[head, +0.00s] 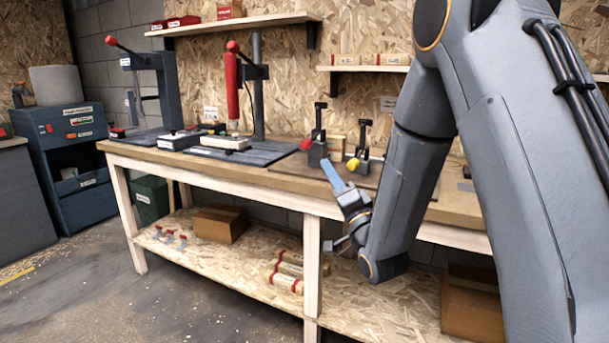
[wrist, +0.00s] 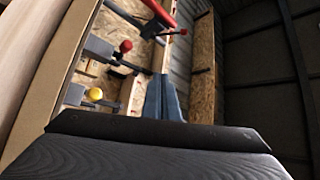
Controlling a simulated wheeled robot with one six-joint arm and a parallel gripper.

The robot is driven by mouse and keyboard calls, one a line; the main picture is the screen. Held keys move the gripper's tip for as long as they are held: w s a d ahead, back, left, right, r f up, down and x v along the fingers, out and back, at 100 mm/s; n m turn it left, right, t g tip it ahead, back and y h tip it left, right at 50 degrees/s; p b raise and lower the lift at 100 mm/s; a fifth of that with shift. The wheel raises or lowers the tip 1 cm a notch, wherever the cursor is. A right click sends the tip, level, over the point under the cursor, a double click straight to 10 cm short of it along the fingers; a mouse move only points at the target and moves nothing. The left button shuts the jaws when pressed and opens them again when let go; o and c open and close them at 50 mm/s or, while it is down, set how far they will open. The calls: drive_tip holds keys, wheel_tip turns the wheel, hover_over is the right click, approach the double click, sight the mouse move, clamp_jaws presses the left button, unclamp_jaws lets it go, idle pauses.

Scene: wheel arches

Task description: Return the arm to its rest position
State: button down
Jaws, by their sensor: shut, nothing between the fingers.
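My grey arm comes down from the upper right in the head view and bends in front of the workbench. My gripper (head: 333,172) is at its end, with blue fingers pointing up and to the left, in front of the bench's front edge. The fingers are shut with nothing between them. In the wrist view the blue fingers of my gripper (wrist: 166,80) stand together beyond a dark cover that fills the lower part of the picture.
The workbench (head: 240,177) carries two presses, one with a red body (head: 232,88), and two small clamps with a red knob (head: 305,144) and a yellow knob (head: 352,165). Its lower shelf holds cardboard boxes (head: 220,223) and rolls (head: 287,275). Open floor lies at the left front.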

drive_tip(key=d+f+n+g+h+p, duration=0.2)
drive_tip(key=d+f+g+h+p, duration=0.1)
drive_tip(key=d+f+g+h, duration=0.15)
drive_tip(key=s+d+f+n+g+h+p, duration=0.1)
drive_tip(key=s+d+f+g+h+p, duration=0.15)
drive_tip(key=s+g, duration=0.2)
drive_tip(key=s+d+f+n+g+h+p, duration=0.1)
drive_tip(key=s+d+f+g, duration=0.25)
drive_tip(key=s, duration=0.25)
drive_tip(key=s+d+n+g+h+p, duration=0.1)
drive_tip(key=s+g, duration=0.7)
drive_tip(key=s, duration=1.6)
drive_tip(key=shift+d+r+n+g+p, duration=0.15)
drive_tip(key=shift+d+n+g+p, duration=0.2)
drive_tip(key=shift+d+n+p, duration=0.7)
drive_tip(key=shift+a, duration=0.2)
